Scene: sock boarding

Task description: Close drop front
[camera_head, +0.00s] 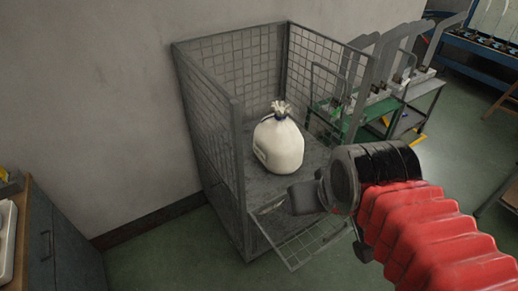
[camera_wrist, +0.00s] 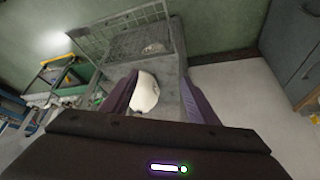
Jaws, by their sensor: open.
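The drop front (camera_head: 318,240) is a grey wire-mesh panel at the open front of a cage trolley (camera_head: 240,150). It hangs folded outward and down, below the edge of the trolley's deck. It also appears as mesh near the top of the wrist view (camera_wrist: 120,38). My gripper (camera_head: 328,226) is open in front of the trolley, over the panel in the head view, and hides part of it. In the wrist view its two purple fingers (camera_wrist: 158,82) are spread apart with nothing held. I cannot tell whether a finger touches the panel.
A tied white sack (camera_head: 279,145) stands upright on the trolley's deck; it also shows in the wrist view (camera_wrist: 146,92). A green rack with grey boards (camera_head: 385,80) stands to the right. A grey cabinet (camera_head: 50,240) is at left. Green floor (camera_head: 180,250) is clear between.

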